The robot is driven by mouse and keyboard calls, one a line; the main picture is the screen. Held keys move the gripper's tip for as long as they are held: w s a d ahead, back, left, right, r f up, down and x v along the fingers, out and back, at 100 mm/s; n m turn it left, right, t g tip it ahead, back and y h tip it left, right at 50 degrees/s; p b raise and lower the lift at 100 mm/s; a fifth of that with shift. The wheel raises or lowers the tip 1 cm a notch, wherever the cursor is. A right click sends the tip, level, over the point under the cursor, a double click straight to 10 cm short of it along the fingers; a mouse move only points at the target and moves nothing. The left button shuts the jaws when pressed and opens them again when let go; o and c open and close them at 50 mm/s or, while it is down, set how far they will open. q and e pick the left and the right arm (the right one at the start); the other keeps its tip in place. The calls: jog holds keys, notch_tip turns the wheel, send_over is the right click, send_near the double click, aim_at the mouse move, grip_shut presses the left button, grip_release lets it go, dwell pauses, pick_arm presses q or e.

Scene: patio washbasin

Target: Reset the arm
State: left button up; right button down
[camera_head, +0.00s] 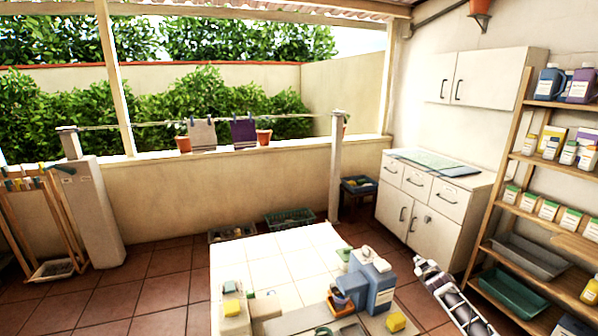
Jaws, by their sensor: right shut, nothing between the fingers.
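My right arm comes in from the bottom right. Its gripper (428,269) is shut and empty, to the right of the white tiled counter (275,262) and apart from the things on it. It appears over the terracotta floor. My left arm and gripper do not show in this view.
A white cabinet (440,205) and a wooden shelf (495,196) with bottles stand at the right. The counter's back part is clear.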

jog(key=s+a+f+m+g+y, duration=0.1)
jog(key=s+a+f+g, duration=0.25)
jog(key=s+f, duration=1.3)
jog(key=s+a+f+m+g, duration=0.1)
jog(key=s+a+f+g, duration=0.3)
jog(key=s+f, duration=1.25)
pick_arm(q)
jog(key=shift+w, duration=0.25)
pick_arm(e)
jog(key=s+a+f+g, duration=0.1)
jog(key=s+a+f, duration=0.2)
jog(key=s, duration=1.1)
jog(key=s+a+f+g+y, duration=0.1)
jog(key=s+a+f, duration=0.3)
jog(key=s+f, duration=0.6)
jog(key=s+a+f+g, duration=0.2)
jog(key=s+f, duration=0.4)
jog(key=s, duration=1.2)
jog(key=shift+s+a+f+m, duration=0.3)
jog(key=shift+a+m, duration=0.1)
jog(key=shift+a, duration=0.5)
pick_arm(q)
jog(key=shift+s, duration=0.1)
